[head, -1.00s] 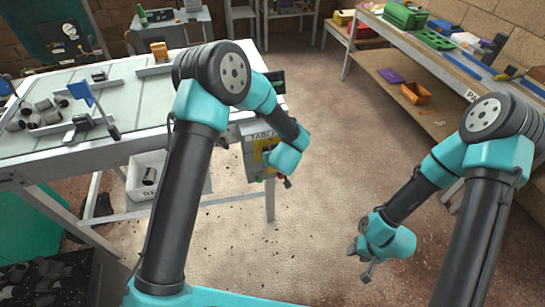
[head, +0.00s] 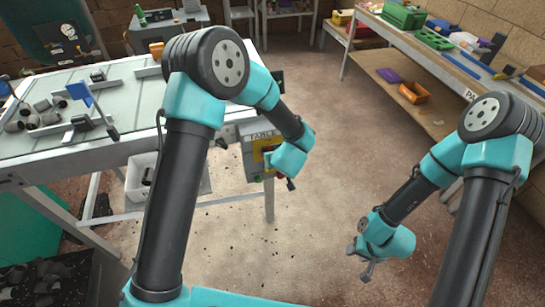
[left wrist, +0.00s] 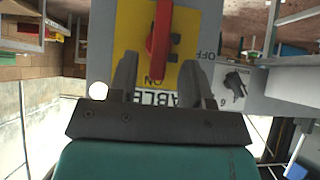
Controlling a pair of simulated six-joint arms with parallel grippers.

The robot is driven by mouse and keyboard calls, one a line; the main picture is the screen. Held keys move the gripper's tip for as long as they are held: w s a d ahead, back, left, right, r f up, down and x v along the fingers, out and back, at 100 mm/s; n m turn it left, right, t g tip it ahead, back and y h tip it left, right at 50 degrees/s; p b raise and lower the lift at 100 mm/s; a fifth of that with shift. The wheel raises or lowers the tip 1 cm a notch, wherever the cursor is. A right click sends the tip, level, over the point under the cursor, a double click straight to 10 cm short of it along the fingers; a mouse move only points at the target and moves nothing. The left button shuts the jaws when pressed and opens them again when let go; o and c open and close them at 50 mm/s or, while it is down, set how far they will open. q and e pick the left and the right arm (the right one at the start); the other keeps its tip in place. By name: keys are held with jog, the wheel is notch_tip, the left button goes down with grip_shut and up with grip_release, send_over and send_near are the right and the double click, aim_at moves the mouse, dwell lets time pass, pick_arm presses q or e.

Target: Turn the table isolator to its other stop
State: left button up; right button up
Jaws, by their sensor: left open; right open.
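The table isolator is a grey box (head: 250,160) with a yellow plate, under the table's right end in the head view. In the left wrist view its red handle (left wrist: 159,32) stands in line with the picture's height on the yellow plate (left wrist: 131,42). The handle's lower end is by the ON mark; OFF is to the right. My left gripper (left wrist: 158,66) is open, its fingers on either side of the handle's lower end. I cannot tell if they touch it. In the head view my left wrist partly hides the box. My right gripper (head: 360,264) is open and empty above the floor.
The table (head: 60,145) at left carries several grey plugs and a blue flag-like part. A white bin (head: 135,185) is below it. A shelf bench (head: 400,50) with green and orange bins stands at right.

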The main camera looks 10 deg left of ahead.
pick_arm(q)
jog(key=v, duration=1.2)
jog(key=shift+s, duration=0.15)
jog(key=shift+r, duration=0.1)
jog(key=s+a+f+m+g+h, duration=0.15)
jog(key=a+f+h, duration=0.25)
jog(key=a+f, duration=0.85)
jog(key=s+a+f+m+g+h, duration=0.1)
jog(key=s+a+f+g+h, duration=0.1)
jog(key=s+f, duration=0.3)
jog(key=s+a+f+g+h, duration=0.1)
jog(key=s+a+f+g, duration=0.1)
jog(key=s+f, duration=0.4)
jog(key=s+g, duration=0.1)
jog(key=s, duration=0.2)
jog(key=shift+s+f+m+g+h, duration=0.25)
jog(key=shift+s+m+g+h, duration=0.05)
jog(key=shift+m+g+h, duration=0.1)
jog(key=shift+a, duration=0.1)
